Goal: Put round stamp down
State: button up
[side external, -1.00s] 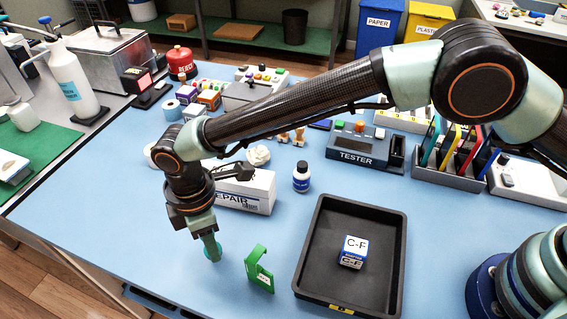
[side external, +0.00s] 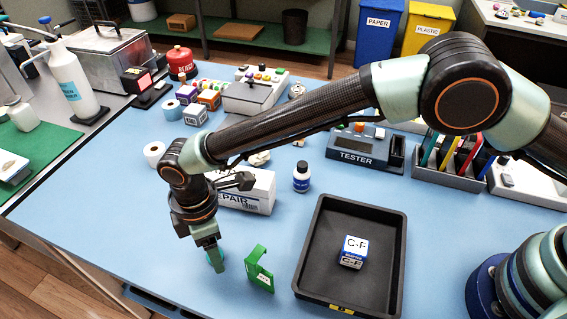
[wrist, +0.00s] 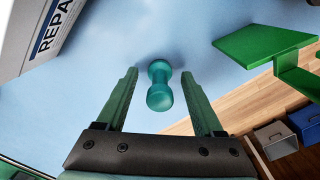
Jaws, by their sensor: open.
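The round stamp is a small teal piece with a rounded knob (wrist: 160,92). In the wrist view it is between my two green fingers, with a gap on each side, and its far end appears to meet the blue table top. My gripper (wrist: 160,80) is open around it. In the side view my gripper (side external: 216,258) points down close to the table, left of the green stand. There the stamp is mostly hidden by the fingers, and its contact with the table is hard to judge.
A green stand (side external: 260,270) is just right of my gripper. The white REPAIR box (side external: 250,192) is behind it. A black tray (side external: 308,250) holding a C-F box (side external: 353,254) is further right. The table front edge is near; bare blue table (side external: 140,220) lies left.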

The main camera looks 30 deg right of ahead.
notch_tip(320, 180, up, 12)
jog(key=shift+f, duration=0.1)
jog(key=w+d+r+m+t, duration=0.1)
jog(key=w+d+r+m, duration=0.2)
jog(key=d, duration=0.5)
jog(key=w+d+r+m+y, duration=0.1)
jog(key=d+r+m, duration=0.2)
jog(key=d+r, duration=0.35)
jog(key=w+d+r+m+t, duration=0.15)
jog(key=d+r, duration=0.25)
jog(key=d, duration=0.4)
jog(key=s+d+m+t, duration=0.1)
jog(key=s+d+m, duration=0.2)
jog(key=d, duration=0.4)
jog(key=s+d+f+m+t, duration=0.1)
jog(key=s+d+m, duration=0.2)
jog(key=d, duration=0.3)
jog(key=s+d+m+t+h, duration=0.1)
jog(key=s+d+m, duration=0.3)
jog(key=d, duration=0.3)
jog(key=shift+d+f, duration=0.25)
jog(key=shift+d, duration=0.05)
